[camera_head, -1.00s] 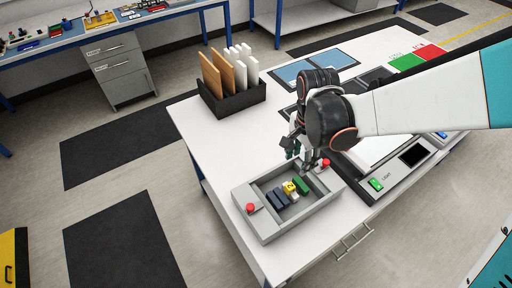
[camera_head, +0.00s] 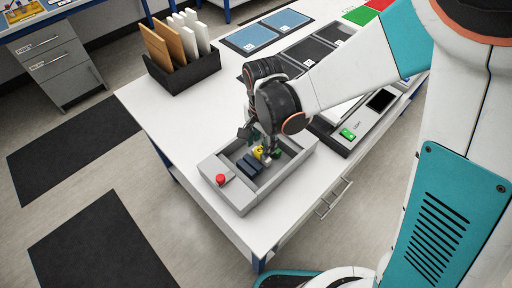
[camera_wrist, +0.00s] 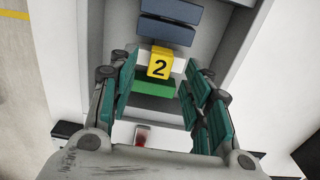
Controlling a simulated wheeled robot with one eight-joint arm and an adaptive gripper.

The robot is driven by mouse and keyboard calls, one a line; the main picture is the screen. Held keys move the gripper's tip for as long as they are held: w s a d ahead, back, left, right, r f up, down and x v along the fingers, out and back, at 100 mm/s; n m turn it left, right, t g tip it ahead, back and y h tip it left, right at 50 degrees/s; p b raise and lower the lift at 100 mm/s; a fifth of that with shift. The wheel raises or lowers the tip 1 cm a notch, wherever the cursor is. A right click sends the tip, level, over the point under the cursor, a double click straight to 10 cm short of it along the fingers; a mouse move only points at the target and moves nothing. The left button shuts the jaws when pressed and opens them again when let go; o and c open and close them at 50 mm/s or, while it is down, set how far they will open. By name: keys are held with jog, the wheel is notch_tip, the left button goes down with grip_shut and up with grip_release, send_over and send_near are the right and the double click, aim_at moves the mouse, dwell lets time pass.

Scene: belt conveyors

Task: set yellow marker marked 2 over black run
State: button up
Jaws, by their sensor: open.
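The yellow marker marked 2 (camera_wrist: 160,62) sits inside the grey tray (camera_head: 208,168), between dark blue blocks and a green block. It also shows in the head view (camera_head: 257,152), partly covered by my gripper. A white piece shows just beside and under it. My gripper (camera_wrist: 158,92) is open, its green-padded fingers on either side of the tray's row in the wrist view. In the head view my gripper (camera_head: 259,143) is low over the tray. The marker lies ahead of and between the fingertips, and no contact is clear. I cannot tell which surface is the black run.
Dark blue blocks (camera_wrist: 167,30) and a green block (camera_wrist: 154,88) share the tray. A red button (camera_head: 220,179) is on its rim. A black rack (camera_head: 184,72) with brown and white boards stands behind. Blue panels (camera_head: 250,38) and dark panels (camera_head: 308,52) lie further back.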

jog(key=shift+f, duration=0.75)
jog(key=shift+r, duration=0.1)
jog(key=c, duration=0.8)
jog(key=shift+c, duration=0.3)
